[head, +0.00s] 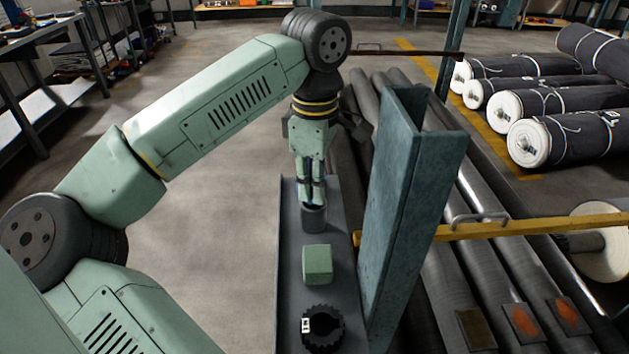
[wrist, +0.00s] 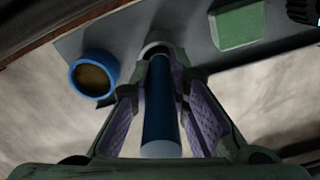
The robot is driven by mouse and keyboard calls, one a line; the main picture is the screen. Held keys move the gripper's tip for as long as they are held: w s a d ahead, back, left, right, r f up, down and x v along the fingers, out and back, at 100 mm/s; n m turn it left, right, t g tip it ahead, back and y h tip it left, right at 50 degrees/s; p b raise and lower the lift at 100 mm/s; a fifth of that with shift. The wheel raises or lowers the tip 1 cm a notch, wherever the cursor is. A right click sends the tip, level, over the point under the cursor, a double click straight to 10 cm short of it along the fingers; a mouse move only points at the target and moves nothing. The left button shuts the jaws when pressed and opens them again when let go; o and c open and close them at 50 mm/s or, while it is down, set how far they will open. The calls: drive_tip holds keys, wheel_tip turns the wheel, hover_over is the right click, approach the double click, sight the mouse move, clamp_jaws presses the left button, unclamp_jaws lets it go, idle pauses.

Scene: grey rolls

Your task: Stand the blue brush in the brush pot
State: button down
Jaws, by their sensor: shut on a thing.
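My gripper (head: 312,196) points down over the shelf and is shut on the blue brush (wrist: 158,105). In the wrist view the brush is a dark blue rod with a pale near end, lying between the two fingers. A grey cylinder, which looks like the brush pot (head: 314,219), stands on the shelf directly under my fingertips. Its pale rim (wrist: 157,46) shows beyond the brush's far end in the wrist view. The brush looks roughly upright over the pot. I cannot tell whether its lower end is inside the pot or just above it.
A green block (head: 317,264) and a black toothed ring (head: 322,329) are on the narrow grey shelf (head: 291,240). A blue round tin (wrist: 94,74) with brown inside is beside the pot. A blue-green post (head: 405,205) rises close to the right of the shelf.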

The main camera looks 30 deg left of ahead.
drive_tip(key=shift+f+b, duration=0.3)
drive_tip(key=shift+f, duration=0.2)
drive_tip(key=c, duration=1.5)
unclamp_jaws()
drive_tip(key=shift+o, duration=0.2)
drive_tip(key=shift+r, duration=3.8)
drive_tip(key=shift+r, duration=0.1)
